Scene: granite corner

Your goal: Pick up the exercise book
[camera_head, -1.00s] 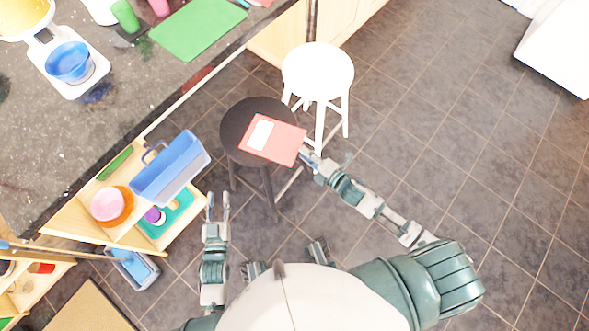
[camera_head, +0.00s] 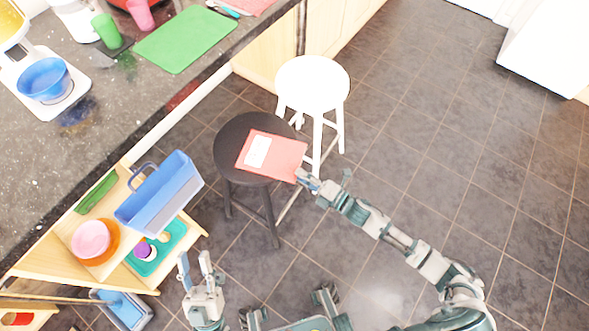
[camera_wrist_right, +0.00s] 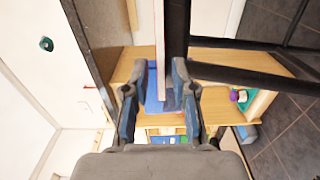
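The exercise book (camera_head: 283,156), red with a white label, lies on the dark round stool (camera_head: 229,148), its right part overhanging the seat. My right gripper (camera_head: 304,178) is at the book's lower right corner. In the right wrist view the book (camera_wrist_right: 160,45) shows edge-on as a thin strip beside the dark seat (camera_wrist_right: 178,25). The fingers of my right gripper (camera_wrist_right: 165,70) stand apart, one on each side of the strip's line. Contact cannot be made out. My left gripper (camera_head: 195,264) is open and empty, low in the head view.
A white stool (camera_head: 312,84) stands just behind the dark one. A wooden shelf (camera_head: 45,258) with a blue caddy (camera_head: 165,200) and bowls is at the left, under the dark counter (camera_head: 110,100). The tiled floor at the right is clear.

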